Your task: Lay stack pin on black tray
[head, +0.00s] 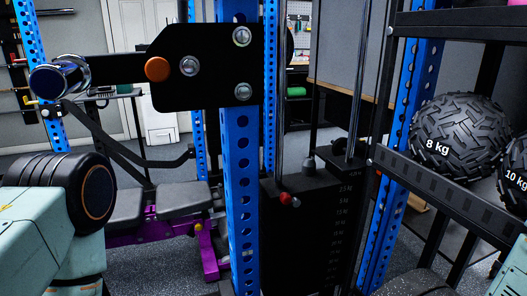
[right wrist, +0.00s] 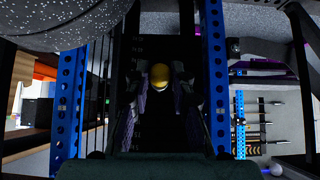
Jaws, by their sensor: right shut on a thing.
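My right gripper (right wrist: 160,92) shows in the right wrist view, its dark fingers on both sides of a yellow round knob (right wrist: 160,76). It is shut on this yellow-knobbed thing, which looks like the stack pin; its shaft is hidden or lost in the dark. In the head view, a separate red knob (head: 285,198) sits at the top of the black weight stack (head: 310,235), which has white weight marks. My left arm enters at the left, but its gripper is out of view. I cannot make out a black tray in either view.
A blue upright (head: 241,175) with a black bracket (head: 205,65) stands close in front. A rack (head: 440,168) at the right bears an 8 kg ball (head: 455,130) and a 10 kg ball (head: 516,180). A grey bench (head: 183,198) with a purple frame stands behind at the left.

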